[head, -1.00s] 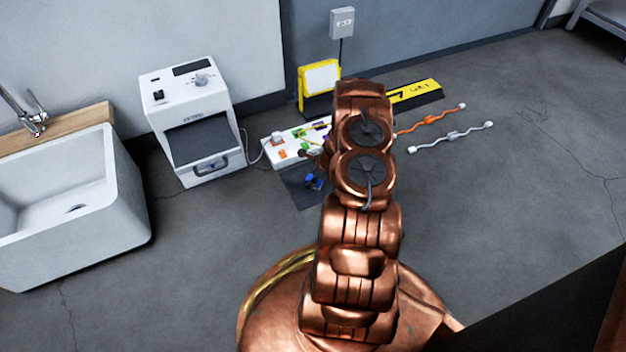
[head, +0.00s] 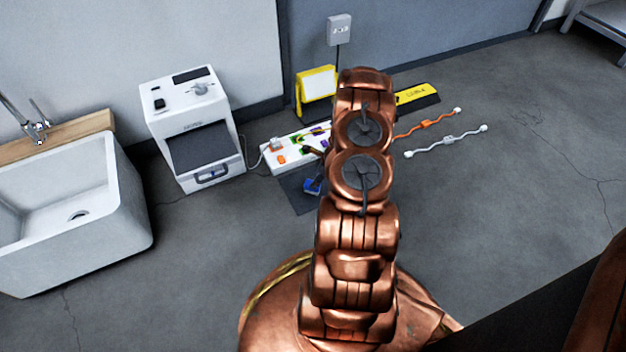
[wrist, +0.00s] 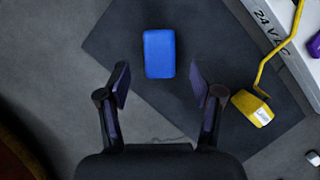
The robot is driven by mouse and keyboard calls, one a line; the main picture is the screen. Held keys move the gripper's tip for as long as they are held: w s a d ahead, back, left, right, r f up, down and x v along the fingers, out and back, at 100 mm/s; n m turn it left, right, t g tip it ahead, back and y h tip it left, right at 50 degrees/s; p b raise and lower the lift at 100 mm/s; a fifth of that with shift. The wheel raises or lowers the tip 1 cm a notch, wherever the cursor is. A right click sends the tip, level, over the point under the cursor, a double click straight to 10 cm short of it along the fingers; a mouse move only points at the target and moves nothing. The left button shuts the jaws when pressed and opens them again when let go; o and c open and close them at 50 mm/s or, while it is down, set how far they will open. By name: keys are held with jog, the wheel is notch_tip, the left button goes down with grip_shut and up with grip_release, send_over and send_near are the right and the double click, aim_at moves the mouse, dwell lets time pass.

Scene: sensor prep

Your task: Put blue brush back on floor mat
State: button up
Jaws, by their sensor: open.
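A blue block-shaped thing, which I take for the blue brush (wrist: 159,53), lies on the dark floor mat (wrist: 215,50) in the wrist view. My gripper (wrist: 159,85) is open and empty in the wrist view. Its two fingers stand apart just below the brush in the picture, with the brush ahead of the gap between them. I cannot tell how high the gripper is above the mat. In the head view my arm hides the gripper.
A yellow block with a yellow cable (wrist: 252,107) lies by the right finger. A white board (head: 283,165) with coloured parts borders the mat. A white machine (head: 193,130) and a sink (head: 75,215) stand left. Orange and white cables (head: 445,141) lie right. The floor in front is clear.

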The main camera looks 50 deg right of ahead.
jog(key=a+p+v, duration=0.1)
jog(key=p+v, duration=0.1)
jog(key=v, duration=0.3)
jog(key=w+a+r+n+y, duration=0.1)
jog(key=w+a+r+n, duration=0.2)
jog(key=a+r, duration=0.25)
jog(key=w+a+r+n+y, duration=0.1)
jog(key=w+a+r+n, duration=0.25)
jog(key=r, duration=0.35)
jog(key=s+a+r+n+g, duration=0.3)
jog(key=a+r+n, duration=0.5)
jog(key=a+r, duration=0.7)
jog(key=s+a+r+n+g, duration=0.3)
jog(key=s+a+r+n, duration=0.65)
jog(key=s+a, duration=0.35)
jog(key=s+r+n+h, duration=0.2)
jog(key=s+n, duration=0.1)
jog(key=s, duration=0.5)
jog(key=s+a+r+n+g+h, duration=0.1)
jog(key=s+r+n+h, duration=0.1)
jog(key=s, duration=0.6)
jog(key=shift+s+r+n, duration=0.15)
jog(key=shift+r+n, duration=0.55)
jog(key=shift+n, duration=0.3)
